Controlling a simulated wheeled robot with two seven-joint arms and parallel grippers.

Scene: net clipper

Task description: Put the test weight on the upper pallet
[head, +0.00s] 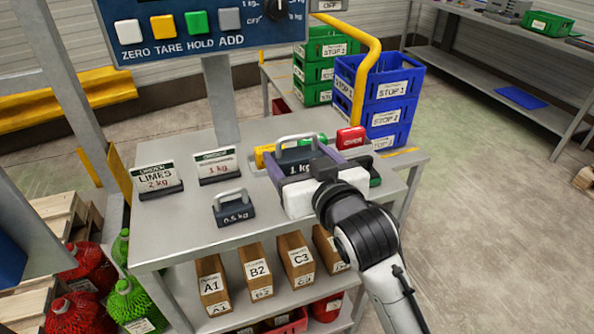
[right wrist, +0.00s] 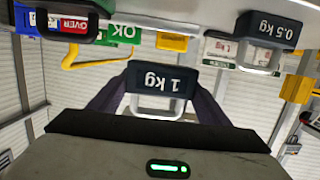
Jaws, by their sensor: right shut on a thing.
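My right gripper (head: 300,165) is shut on the dark 1 kg test weight (right wrist: 155,80), which has a pale loop handle. The weight shows between the fingers in the head view (head: 293,158). In the right wrist view, upside down, a gap separates it from the tabletop, so it is held above the table. A smaller 0.5 kg weight (head: 234,208) stands on the grey table (head: 180,228) to the left of the gripper. A wooden pallet (head: 62,212) shows at the left edge, with another below (head: 25,295). My left gripper is not in view.
A scale display on a post (head: 222,105) rises from the table's back. Two order cards (head: 157,178) stand at its left. Red and green net sacks (head: 85,268) lie left of the table. Blue crates (head: 378,100) stand behind; boxes (head: 258,270) fill the shelf below.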

